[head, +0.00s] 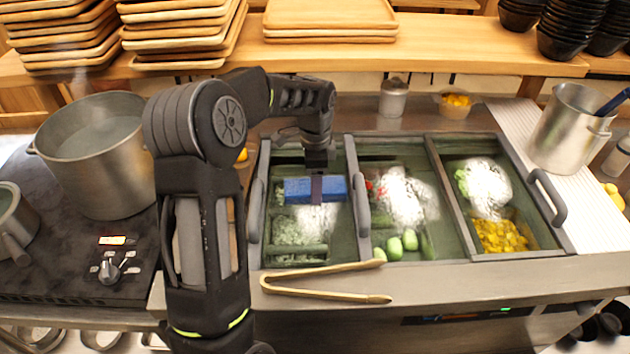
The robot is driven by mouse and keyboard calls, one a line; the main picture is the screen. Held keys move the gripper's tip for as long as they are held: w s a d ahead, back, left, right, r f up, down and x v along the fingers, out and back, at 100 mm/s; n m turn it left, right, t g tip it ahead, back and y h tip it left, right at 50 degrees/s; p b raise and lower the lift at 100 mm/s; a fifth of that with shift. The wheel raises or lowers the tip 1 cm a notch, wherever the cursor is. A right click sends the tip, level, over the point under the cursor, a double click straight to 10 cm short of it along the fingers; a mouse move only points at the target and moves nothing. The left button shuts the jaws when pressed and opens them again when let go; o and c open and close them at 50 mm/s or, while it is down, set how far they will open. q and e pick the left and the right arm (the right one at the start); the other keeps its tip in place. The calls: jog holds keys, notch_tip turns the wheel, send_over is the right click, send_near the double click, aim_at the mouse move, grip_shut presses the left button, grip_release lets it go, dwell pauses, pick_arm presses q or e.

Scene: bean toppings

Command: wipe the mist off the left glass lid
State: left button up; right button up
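The left glass lid (338,240) covers the left bay of the topping counter, with green chopped food showing through it. A whitish misty patch (316,218) shows on it just below a blue sponge (297,190). My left gripper (316,186) points down over this lid, a dark finger crossing the middle of the sponge, and looks shut on it. The sponge appears to lie on or just above the glass; I cannot tell which. It hides part of the lid. My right gripper is not in view.
Misty patches also show on the middle lid (404,198) and right lid (486,188). Wooden tongs (325,282) lie along the counter's front edge. A large pot (95,150) stands on the stove at left. A metal container (567,130) stands at right. Wooden trays (330,20) sit on the shelf behind.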

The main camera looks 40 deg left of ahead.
aim_at(316, 218)
pick_arm(q)
jog(key=shift+s+f, duration=0.1)
jog(key=shift+s+d+b, duration=0.35)
jog(key=shift+s+d, duration=0.25)
jog(key=shift+s, duration=0.1)
jog(key=shift+s+d+r, duration=0.2)
jog(key=shift+s+d, duration=0.35)
jog(key=shift+s, duration=0.1)
jog(key=shift+s, duration=0.1)
jog(key=shift+s+d+f+b, duration=0.15)
jog(key=shift+s+d+b, duration=0.45)
jog(key=shift+s, duration=0.2)
jog(key=shift+s+d, duration=0.5)
jog(key=shift+s, duration=0.1)
